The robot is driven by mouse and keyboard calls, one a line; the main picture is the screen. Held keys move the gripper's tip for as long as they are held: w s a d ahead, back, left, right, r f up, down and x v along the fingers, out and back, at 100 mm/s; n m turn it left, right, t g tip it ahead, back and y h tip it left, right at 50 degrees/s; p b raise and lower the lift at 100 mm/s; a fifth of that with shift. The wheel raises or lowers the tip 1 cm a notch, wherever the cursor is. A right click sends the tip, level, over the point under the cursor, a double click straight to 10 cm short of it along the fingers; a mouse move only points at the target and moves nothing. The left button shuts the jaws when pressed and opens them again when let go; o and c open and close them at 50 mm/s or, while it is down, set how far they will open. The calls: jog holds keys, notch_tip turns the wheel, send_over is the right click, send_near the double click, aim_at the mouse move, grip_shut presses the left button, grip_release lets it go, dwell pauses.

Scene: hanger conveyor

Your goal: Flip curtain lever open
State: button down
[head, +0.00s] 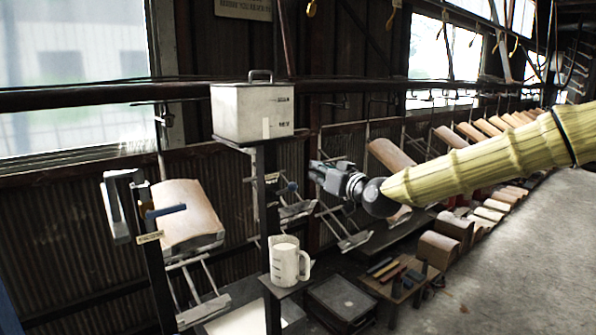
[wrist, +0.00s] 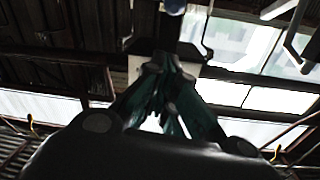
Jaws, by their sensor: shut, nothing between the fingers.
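A short blue lever (head: 166,210) sticks out to the right from a dark upright post (head: 152,262) at the left of the head view, above a small label plate (head: 150,238). It looks like the curtain lever, but I cannot read the label. My gripper (head: 318,171) is in the middle of the head view, well to the right of the lever and beyond the box stand, touching nothing that I can see. In the wrist view my gripper (wrist: 163,72) points upward, its teal-padded fingers brought together and empty. The lever is not recognisable in the wrist view.
A stand with a white lidded box (head: 252,112) and a white measuring jug (head: 286,262) is between lever and gripper. A curved tile (head: 187,212) is close behind the lever. A row of tiles (head: 458,135) runs right. The floor (head: 530,265) at right is clear.

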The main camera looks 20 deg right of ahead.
jog(key=shift+d+r, duration=0.1)
jog(key=shift+r, duration=0.3)
jog(key=shift+w, duration=0.2)
jog(key=p+x, duration=0.4)
jog(key=x, duration=0.5)
jog(key=shift+w+a, duration=0.2)
jog(key=shift+w, duration=0.2)
jog(key=f+p, duration=0.1)
jog(key=s+f+p, duration=0.1)
jog(key=shift+a+f, duration=0.1)
jog(key=shift+f, duration=0.3)
jog(key=shift+s+f, duration=0.25)
jog(key=shift+f, duration=0.3)
jog(key=shift+f, duration=0.15)
